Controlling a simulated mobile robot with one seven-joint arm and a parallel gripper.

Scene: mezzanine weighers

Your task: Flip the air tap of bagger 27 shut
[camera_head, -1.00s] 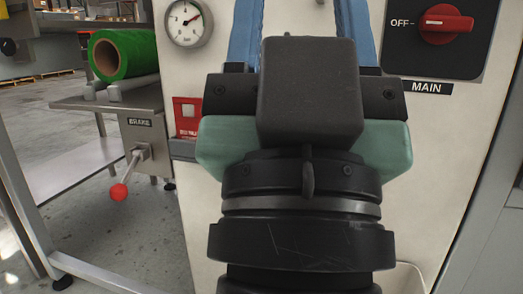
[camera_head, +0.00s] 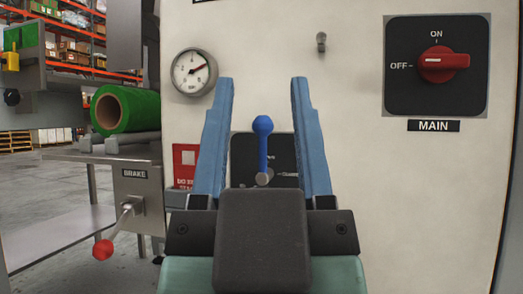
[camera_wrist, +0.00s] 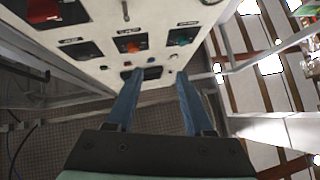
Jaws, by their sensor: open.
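A small lever with a blue ball knob (camera_head: 263,126), which looks like the air tap, stands upright on a dark plate (camera_head: 242,158) on the white panel. Its pivot is a grey hub at the bottom. A mark shows to the right of the hub, but its lettering is too small to read. My gripper (camera_head: 262,82) is open, with its blue fingers left and right of the lever in the head view. I see no contact; the depth gap is unclear. My wrist hides the plate's lower part. In the wrist view my gripper (camera_wrist: 158,77) points at the panel.
A pressure gauge (camera_head: 194,72) is at upper left. The red MAIN switch (camera_head: 443,64) is at right, and a small metal peg (camera_head: 321,42) is above. A red-knobbed brake lever (camera_head: 104,249) and green roll (camera_head: 127,108) stand left. The panel between gripper and MAIN is bare.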

